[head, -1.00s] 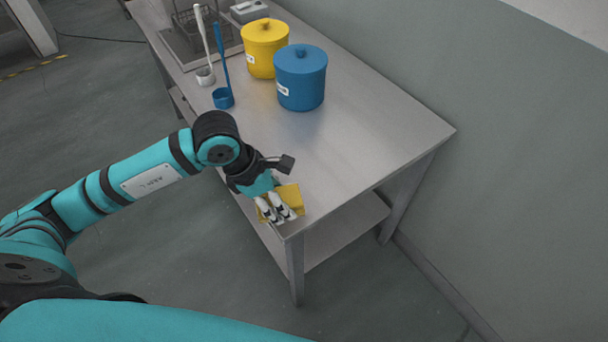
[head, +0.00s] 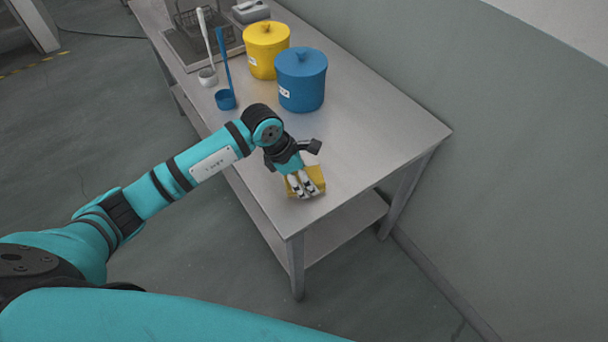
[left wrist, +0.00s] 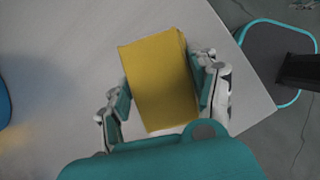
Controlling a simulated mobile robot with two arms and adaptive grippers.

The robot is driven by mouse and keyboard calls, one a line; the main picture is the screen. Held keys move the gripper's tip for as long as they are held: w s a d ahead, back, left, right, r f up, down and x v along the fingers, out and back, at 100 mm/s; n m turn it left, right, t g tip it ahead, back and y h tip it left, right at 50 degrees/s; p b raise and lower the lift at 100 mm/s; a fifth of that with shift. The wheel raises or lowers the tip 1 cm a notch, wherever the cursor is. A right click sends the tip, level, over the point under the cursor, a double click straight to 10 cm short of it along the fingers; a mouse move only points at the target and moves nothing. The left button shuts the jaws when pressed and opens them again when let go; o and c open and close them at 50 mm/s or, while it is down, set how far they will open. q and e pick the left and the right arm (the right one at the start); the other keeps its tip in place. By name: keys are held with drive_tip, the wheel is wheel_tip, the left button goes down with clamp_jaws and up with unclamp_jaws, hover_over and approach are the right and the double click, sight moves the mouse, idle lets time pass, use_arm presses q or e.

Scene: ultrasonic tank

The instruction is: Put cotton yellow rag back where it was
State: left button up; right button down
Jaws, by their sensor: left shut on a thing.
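The yellow rag (head: 317,177) is a small folded square over the near end of the steel table. My left gripper (head: 302,191) is shut on it. In the left wrist view the rag (left wrist: 160,80) sits between the two fingers of the gripper (left wrist: 165,95), with the table surface behind it. I cannot tell whether the rag touches the table. My right gripper is in neither view.
On the steel table (head: 370,140) stand a blue lidded pot (head: 302,85) and a yellow lidded pot (head: 266,55). A blue ladle (head: 225,98) and a white ladle (head: 207,77) are left of them. A basket (head: 200,25) is at the far end. The table's near right part is clear.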

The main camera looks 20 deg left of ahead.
use_arm(q)
drive_tip(key=shift+f, duration=0.15)
drive_tip(key=o, duration=1.1)
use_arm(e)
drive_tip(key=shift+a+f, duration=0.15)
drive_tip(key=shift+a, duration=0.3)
use_arm(q)
drive_tip(key=shift+r, duration=0.3)
drive_tip(key=shift+a+r, duration=0.2)
drive_tip(key=shift+r, duration=0.1)
drive_tip(key=b+v, duration=0.2)
drive_tip(key=v, duration=0.9)
drive_tip(key=shift+s+r, duration=0.1)
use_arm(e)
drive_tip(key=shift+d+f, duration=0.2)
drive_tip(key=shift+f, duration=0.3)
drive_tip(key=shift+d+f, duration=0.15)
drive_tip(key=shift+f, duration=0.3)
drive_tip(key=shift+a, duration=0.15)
